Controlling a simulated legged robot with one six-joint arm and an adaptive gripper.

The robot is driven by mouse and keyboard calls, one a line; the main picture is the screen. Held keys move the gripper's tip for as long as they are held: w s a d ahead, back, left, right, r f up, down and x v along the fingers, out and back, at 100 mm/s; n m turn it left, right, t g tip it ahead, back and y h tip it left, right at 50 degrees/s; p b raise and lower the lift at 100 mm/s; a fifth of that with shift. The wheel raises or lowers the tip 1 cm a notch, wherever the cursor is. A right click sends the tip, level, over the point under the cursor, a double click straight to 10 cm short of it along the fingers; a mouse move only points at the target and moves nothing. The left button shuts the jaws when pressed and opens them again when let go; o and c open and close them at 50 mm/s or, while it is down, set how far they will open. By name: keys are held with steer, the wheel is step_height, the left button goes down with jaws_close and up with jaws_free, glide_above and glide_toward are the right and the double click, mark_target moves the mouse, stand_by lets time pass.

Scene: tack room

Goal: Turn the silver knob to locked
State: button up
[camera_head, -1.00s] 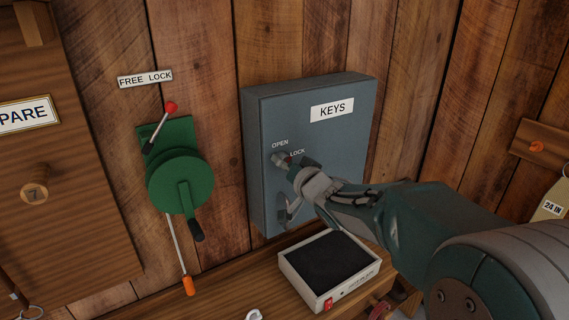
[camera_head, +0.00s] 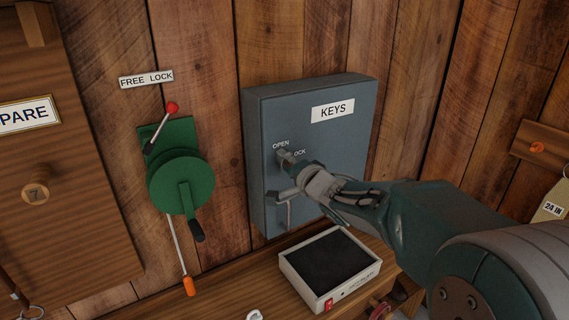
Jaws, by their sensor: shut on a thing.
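The blue-grey key cabinet (camera_head: 345,142) hangs on the plank wall with a KEYS label (camera_head: 332,111). On its front, OPEN and LOCK are marked around the small silver knob (camera_head: 283,155). My gripper (camera_head: 286,158) reaches in from the right and is shut on the knob, hiding most of it. The gripper covers the first letter of LOCK, so the knob's exact angle is hard to tell. A silver handle (camera_head: 288,213) shows on the cabinet below my gripper, partly behind it.
A green winch (camera_head: 180,180) with a red-knobbed lever (camera_head: 172,107) is on the wall to the left, under a FREE LOCK label (camera_head: 146,79). A white box with a dark top (camera_head: 330,262) sits on the wooden shelf (camera_head: 235,285) below the cabinet.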

steer(key=shift+d+f+m, duration=0.1)
steer(key=shift+f+m, duration=0.15)
steer(key=shift+m, duration=0.05)
stand_by(0.4)
steer(key=o, duration=1.2)
steer(key=shift+c, duration=0.2)
steer(key=shift+r, duration=0.1)
steer(key=f+v, duration=0.1)
steer(key=v, duration=1)
steer(key=shift+s+d+r, duration=0.3)
steer(key=shift+s+r, duration=0.05)
steer(key=shift+r, duration=0.1)
